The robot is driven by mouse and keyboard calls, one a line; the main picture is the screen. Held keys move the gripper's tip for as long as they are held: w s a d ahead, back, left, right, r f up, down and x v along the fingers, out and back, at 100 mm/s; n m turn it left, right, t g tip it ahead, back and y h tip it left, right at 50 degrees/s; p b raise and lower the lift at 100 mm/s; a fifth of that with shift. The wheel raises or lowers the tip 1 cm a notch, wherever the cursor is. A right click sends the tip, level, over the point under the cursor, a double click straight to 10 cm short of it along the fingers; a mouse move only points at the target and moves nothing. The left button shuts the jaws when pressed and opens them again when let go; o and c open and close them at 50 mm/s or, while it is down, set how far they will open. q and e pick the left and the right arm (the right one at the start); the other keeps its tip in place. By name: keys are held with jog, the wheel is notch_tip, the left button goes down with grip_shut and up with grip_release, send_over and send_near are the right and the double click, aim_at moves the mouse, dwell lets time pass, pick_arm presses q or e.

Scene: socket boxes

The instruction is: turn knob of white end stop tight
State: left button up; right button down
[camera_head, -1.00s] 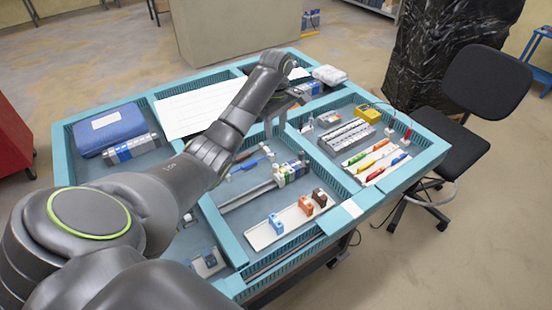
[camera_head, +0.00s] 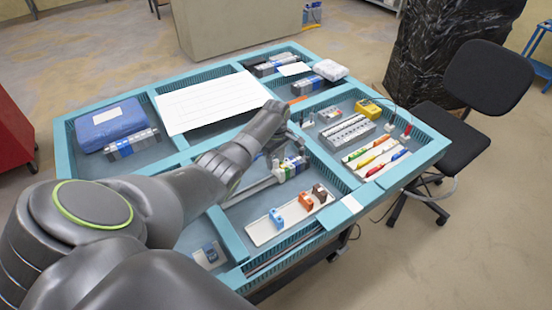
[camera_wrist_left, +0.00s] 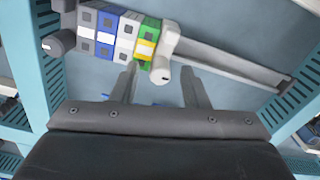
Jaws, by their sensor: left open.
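The white end stop (camera_wrist_left: 168,42) sits on the rail against a green-yellow terminal block in the left wrist view. Its round knob (camera_wrist_left: 159,73) faces my gripper. My left gripper (camera_wrist_left: 160,88) is open and empty. Its two fingers stand apart, the left one close to the green-yellow block and the knob, the right one over bare tray floor. The knob shows between them; whether a finger touches it I cannot tell. In the head view my left gripper (camera_head: 273,157) is low by the row of blocks, and the arm partly hides it. My right gripper is out of view.
The row of terminal blocks (camera_wrist_left: 110,32) has another knob (camera_wrist_left: 58,43) at its left end. The bare rail (camera_wrist_left: 235,65) runs right. Teal slotted tray walls (camera_wrist_left: 38,80) border the compartment. Blue, orange and brown blocks (camera_head: 304,202) stand nearby on a white strip.

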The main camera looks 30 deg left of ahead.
pick_arm(q)
jog(key=shift+c, duration=0.2)
grip_shut()
